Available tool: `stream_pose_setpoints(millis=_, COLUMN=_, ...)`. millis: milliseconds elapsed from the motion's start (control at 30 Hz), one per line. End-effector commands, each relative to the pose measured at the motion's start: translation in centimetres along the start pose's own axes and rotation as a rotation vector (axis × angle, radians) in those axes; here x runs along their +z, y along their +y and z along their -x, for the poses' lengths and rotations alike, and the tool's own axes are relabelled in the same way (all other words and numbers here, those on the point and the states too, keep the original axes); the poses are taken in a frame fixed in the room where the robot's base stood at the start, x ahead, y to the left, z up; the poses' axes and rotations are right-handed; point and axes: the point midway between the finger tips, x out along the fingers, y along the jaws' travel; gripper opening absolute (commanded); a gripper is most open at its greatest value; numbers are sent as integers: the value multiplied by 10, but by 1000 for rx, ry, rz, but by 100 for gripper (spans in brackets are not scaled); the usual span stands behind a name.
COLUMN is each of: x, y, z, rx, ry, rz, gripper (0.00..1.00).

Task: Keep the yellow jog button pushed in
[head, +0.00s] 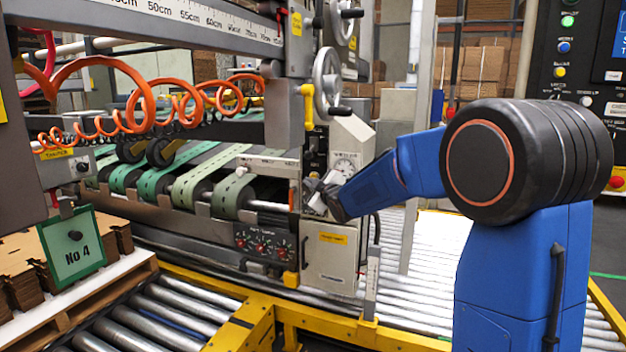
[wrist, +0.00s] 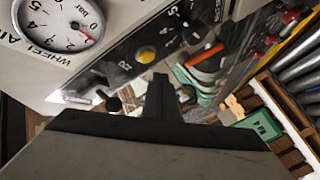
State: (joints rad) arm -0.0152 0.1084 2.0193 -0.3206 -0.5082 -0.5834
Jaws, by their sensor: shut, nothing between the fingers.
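The yellow jog button (wrist: 146,54) shows in the wrist view as a small round button on a dark strip of the machine's panel. My gripper (wrist: 160,80) is shut and empty, and its tips appear just below and right of the button in that view. The button's face is uncovered there, and I see no contact with it. In the head view my gripper (head: 314,197) is at the front of the grey machine housing, below and left of the round gauge (head: 345,167). I cannot make out the jog button in the head view.
The wheel air gauge (wrist: 58,22) is left of the button in the wrist view, and a black knob (wrist: 113,103) is below it. A handwheel (head: 327,80) stands above the housing. Green belts (head: 190,185) lie left of my gripper, and a yellow frame (head: 240,325) runs in front.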

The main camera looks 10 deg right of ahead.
Motion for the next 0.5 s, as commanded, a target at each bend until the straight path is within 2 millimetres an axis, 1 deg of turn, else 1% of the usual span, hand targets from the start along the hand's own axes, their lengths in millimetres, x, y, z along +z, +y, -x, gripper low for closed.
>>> stream_pose_setpoints(millis=300, x=-13, y=-14, z=18, rx=-1, ry=0, rz=0, gripper=0)
stream_pose_setpoints(millis=500, x=-18, y=-19, z=25, rx=-1, ry=-1, rz=-1, gripper=0)
